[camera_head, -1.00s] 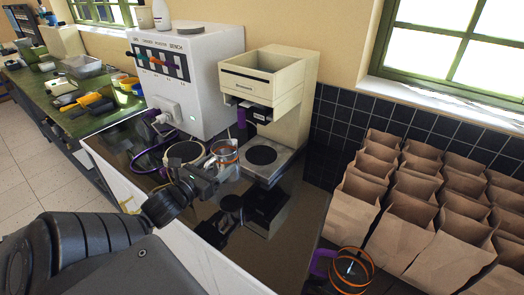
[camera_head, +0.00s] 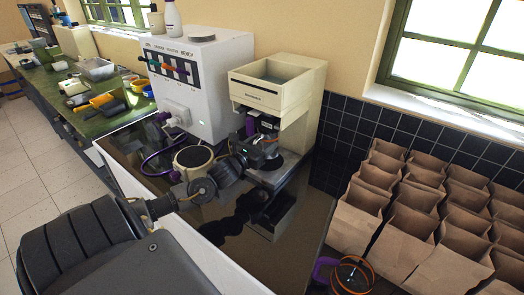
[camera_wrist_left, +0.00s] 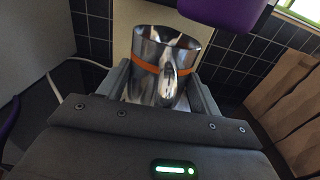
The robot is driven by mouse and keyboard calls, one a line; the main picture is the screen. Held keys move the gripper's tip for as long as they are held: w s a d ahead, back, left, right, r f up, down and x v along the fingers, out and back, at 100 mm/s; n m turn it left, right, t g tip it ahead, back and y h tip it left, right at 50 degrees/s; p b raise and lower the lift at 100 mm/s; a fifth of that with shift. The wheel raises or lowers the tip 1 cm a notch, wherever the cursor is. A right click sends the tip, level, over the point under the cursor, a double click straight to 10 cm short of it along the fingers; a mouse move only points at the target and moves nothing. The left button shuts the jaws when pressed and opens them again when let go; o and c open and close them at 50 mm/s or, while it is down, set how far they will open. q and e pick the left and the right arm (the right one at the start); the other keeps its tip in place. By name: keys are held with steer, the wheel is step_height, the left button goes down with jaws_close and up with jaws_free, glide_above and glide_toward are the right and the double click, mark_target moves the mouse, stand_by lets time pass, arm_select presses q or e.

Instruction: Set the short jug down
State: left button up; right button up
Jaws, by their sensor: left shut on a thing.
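The short jug (camera_wrist_left: 147,82) is shiny metal with an orange band. It stands upright between the fingers of my left gripper in the left wrist view, its handle towards the camera. My left gripper (camera_head: 252,158) is shut on it. In the head view the jug (camera_head: 271,147) is mostly hidden by the gripper, in front of the cream brewer (camera_head: 304,103) and over its base plate (camera_head: 294,167). I cannot tell whether the jug touches the plate. My right gripper is not in view.
A purple part (camera_wrist_left: 228,15) of the brewer hangs close above the jug's right side. The white machine (camera_head: 200,95) and a round-topped item (camera_head: 193,157) stand to the left. A carafe with orange rings (camera_head: 352,275) is at the front right, near brown paper bags (camera_head: 405,220). The dark counter's middle is clear.

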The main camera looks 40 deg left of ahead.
arm_select(q)
step_height(320, 180, down, 2)
steer(key=shift+f+p, duration=0.2)
steer(key=shift+p, duration=0.35)
steer(key=shift+f, duration=0.55)
steer(key=shift+f, duration=0.2)
steer(key=o, duration=1.1)
